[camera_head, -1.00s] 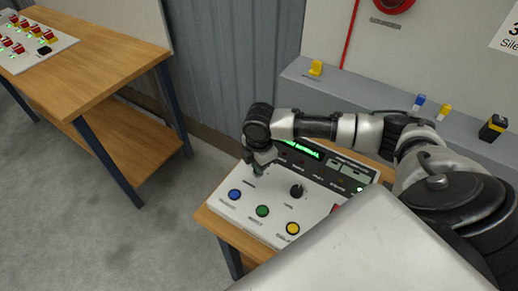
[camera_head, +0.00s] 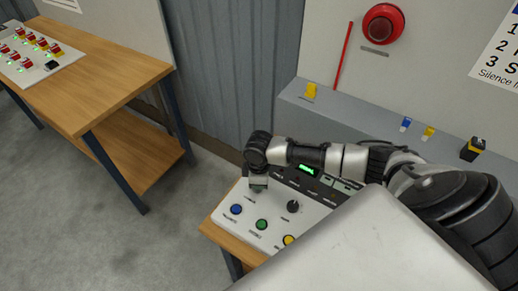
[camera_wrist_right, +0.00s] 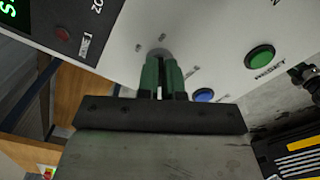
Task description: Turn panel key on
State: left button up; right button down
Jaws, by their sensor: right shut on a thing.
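The white control panel (camera_head: 267,210) stands on a wooden table; its face also fills the top of the right wrist view (camera_wrist_right: 215,50). A round grey key switch (camera_wrist_right: 158,52) sits in it, at the tips of my right gripper's green fingers (camera_wrist_right: 161,75). My right gripper (camera_head: 257,188) is at the panel's back left corner, shut on the panel key, which the fingers mostly hide. I cannot make out the key's angle. My left gripper is in neither view.
The panel has a blue button (camera_head: 236,209), a green button (camera_head: 261,224), a yellow button (camera_head: 288,240), a black knob (camera_head: 293,206) and a lit green display (camera_head: 307,170). A grey ledge (camera_head: 330,115) runs behind it. Another wooden table (camera_head: 110,80) stands at left, with open floor between.

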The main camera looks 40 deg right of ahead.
dwell(0.4)
jog(key=c, duration=1.3)
grip_release()
jog(key=shift+r, duration=0.1)
notch_tip(320, 180, up, 11)
jog(key=shift+f+b, duration=0.15)
jog(key=shift+b, duration=1.05)
